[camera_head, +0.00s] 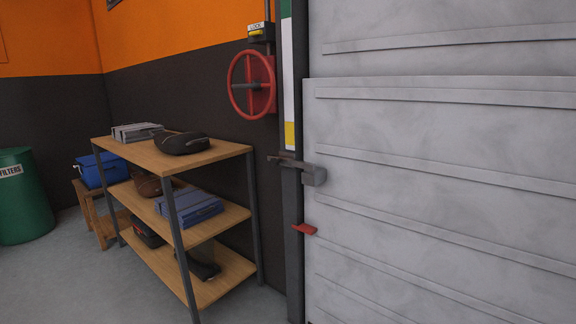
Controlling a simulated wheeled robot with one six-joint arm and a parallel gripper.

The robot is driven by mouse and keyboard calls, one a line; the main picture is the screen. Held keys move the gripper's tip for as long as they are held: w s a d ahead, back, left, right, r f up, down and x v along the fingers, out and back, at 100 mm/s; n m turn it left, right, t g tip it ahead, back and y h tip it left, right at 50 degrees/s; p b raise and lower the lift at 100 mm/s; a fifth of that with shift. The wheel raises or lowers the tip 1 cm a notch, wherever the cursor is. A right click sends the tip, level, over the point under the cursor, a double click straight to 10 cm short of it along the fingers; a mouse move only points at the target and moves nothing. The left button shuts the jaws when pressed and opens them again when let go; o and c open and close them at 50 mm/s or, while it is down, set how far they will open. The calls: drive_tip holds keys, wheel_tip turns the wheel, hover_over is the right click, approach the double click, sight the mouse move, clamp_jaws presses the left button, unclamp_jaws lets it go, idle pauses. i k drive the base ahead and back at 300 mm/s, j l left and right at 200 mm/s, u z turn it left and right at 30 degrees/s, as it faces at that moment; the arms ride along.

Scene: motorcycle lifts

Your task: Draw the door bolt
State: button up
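The door bolt (290,161) is a grey metal bar at the left edge of a large grey ribbed door (430,150). It runs from a small grey block (314,176) on the door leftward across the dark door post (292,215). The bar appears to cross the post; its exact seating is too small to tell. A red tab (305,229) sticks out lower on the door's edge. My gripper is not in view.
A red handwheel (251,85) and a box marked LOCK (261,32) are on the wall left of the door. A wooden shelf unit (222,151) stands below them. A green drum (22,200) stands far left. Floor shows at lower left.

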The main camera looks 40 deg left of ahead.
sight(275, 160)
drive_tip(key=j, duration=1.85)
drive_tip(key=k+u, duration=0.05)
drive_tip(key=k, duration=0.05)
